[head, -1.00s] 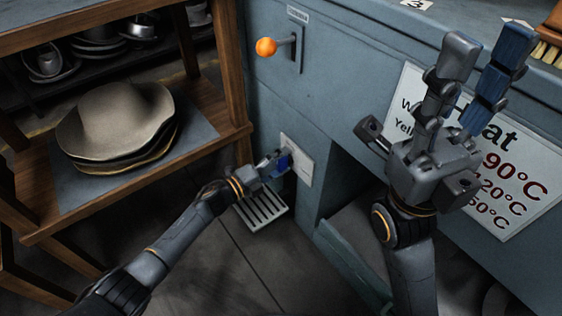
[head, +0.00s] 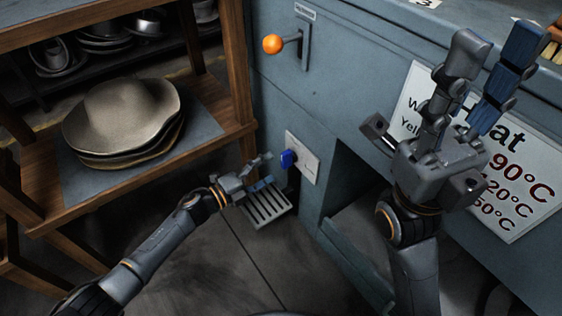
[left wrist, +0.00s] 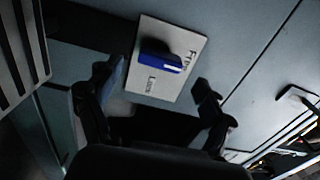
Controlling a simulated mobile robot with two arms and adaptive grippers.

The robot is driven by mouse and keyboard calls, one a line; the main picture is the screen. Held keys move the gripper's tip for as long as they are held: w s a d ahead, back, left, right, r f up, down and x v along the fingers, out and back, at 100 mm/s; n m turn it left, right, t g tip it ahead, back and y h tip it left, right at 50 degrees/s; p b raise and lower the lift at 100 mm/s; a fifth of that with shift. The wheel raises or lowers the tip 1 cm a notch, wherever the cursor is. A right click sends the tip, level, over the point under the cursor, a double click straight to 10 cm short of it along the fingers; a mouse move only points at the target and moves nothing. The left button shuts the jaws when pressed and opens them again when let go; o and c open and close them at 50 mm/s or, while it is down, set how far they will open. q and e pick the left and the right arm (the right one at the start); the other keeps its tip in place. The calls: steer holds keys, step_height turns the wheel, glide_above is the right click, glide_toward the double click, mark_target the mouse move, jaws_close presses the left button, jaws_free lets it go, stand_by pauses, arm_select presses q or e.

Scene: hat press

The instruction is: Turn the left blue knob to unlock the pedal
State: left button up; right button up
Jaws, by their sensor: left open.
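The blue knob (head: 288,159) sits on a pale plate (head: 306,165) on the front of the blue-grey machine. In the left wrist view the knob (left wrist: 160,60) is a raised blue bar, and its right end lies close to the word "Free" on the plate (left wrist: 185,38); "Lock" is printed below it. My left gripper (head: 266,170) is open just left of the knob, apart from it. In the left wrist view its fingers (left wrist: 157,95) are spread below the knob, with nothing between them. My right gripper (head: 492,50) is open and empty, raised before the machine.
A slatted metal plate (head: 268,206), possibly the pedal, lies low beneath the knob. An orange ball-ended lever (head: 272,44) is above. A wooden shelf (head: 130,178) with stacked hats (head: 122,112) stands left. A temperature sign (head: 530,165) is behind my right gripper.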

arm_select(q)
steer(key=v, duration=0.6)
steer(key=shift+d, duration=0.1)
stand_by(0.3)
